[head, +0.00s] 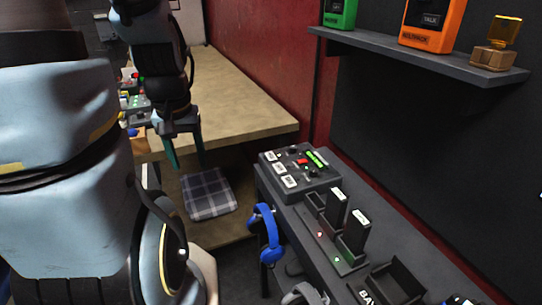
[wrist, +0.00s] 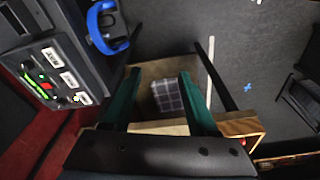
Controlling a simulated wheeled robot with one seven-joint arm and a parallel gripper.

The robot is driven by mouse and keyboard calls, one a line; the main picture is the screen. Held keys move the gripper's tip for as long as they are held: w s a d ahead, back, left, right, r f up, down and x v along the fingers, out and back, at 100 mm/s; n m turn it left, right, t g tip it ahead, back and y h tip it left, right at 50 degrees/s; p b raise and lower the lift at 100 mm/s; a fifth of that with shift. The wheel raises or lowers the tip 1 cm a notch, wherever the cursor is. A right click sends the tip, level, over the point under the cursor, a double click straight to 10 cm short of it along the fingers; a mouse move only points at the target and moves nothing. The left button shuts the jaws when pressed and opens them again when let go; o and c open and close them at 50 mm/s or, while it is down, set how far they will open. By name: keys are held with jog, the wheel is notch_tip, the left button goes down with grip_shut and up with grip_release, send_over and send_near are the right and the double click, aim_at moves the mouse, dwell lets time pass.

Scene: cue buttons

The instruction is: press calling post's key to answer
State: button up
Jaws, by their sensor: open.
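The label text is too small to read, and I cannot tell which post is calling. Another small panel (head: 137,103) with red and green spots is partly hidden behind my arm. My gripper (head: 188,168) is open and empty, pointing down above a plaid cushion, left of and apart from the dark panel. Its teal fingers flank the cushion in the wrist view (wrist: 160,74).
Two handsets (head: 353,236) stand in chargers beside the panel. Blue headphones (head: 266,250) hang on the counter's front edge. The plaid cushion (head: 209,194) lies below the wooden table (head: 250,110). A wall shelf (head: 420,57) holds green and orange devices and an amber lamp.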

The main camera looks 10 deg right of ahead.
grip_shut()
dwell(1.5)
